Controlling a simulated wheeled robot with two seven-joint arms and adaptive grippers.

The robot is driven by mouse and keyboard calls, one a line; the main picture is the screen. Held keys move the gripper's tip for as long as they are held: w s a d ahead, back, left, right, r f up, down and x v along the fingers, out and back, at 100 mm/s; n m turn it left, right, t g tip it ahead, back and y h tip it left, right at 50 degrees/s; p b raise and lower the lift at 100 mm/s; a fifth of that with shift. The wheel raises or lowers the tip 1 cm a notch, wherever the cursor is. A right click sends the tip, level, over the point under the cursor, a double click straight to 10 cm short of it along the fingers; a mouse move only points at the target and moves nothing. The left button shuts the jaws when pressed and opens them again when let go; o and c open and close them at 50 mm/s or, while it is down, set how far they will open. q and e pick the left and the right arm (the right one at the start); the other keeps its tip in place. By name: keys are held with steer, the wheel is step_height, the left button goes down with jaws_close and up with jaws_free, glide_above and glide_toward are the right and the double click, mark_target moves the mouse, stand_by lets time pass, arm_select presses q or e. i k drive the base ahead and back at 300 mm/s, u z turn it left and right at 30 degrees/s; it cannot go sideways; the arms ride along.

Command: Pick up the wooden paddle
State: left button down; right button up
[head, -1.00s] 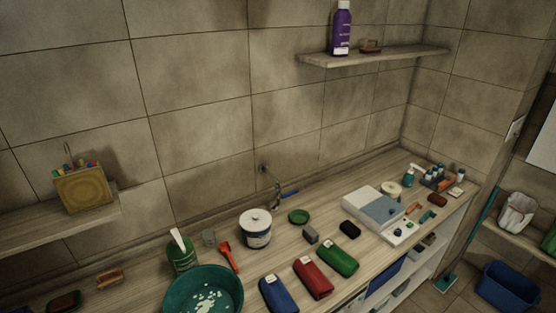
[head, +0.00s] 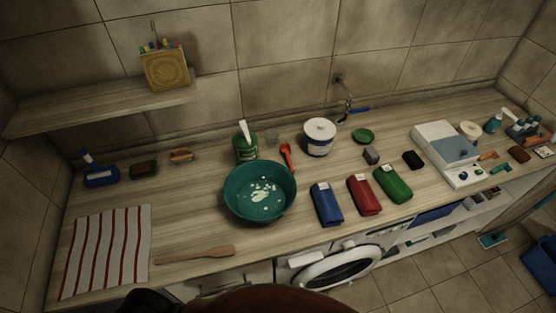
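The wooden paddle (head: 196,255) lies flat on the wooden counter (head: 190,215), near its front edge. Its broad end points right and its thin handle points left, with the handle tip close to the striped towel. It lies below and left of the green basin (head: 260,192). Nothing covers it. Neither gripper can be made out. A dark rounded part at the bottom edge looks like my own body, and no fingers show there.
A red-striped white towel (head: 105,248) lies left of the paddle. Blue, red and green rolled cloths, the red one (head: 364,194) in the middle, lie right of the basin. A washing machine (head: 338,268) stands below the counter. Bare counter surrounds most of the paddle.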

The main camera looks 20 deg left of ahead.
mark_target(226, 251)
steer(key=u, duration=0.8)
steer(key=k, duration=0.1)
steer(key=u, duration=1.05)
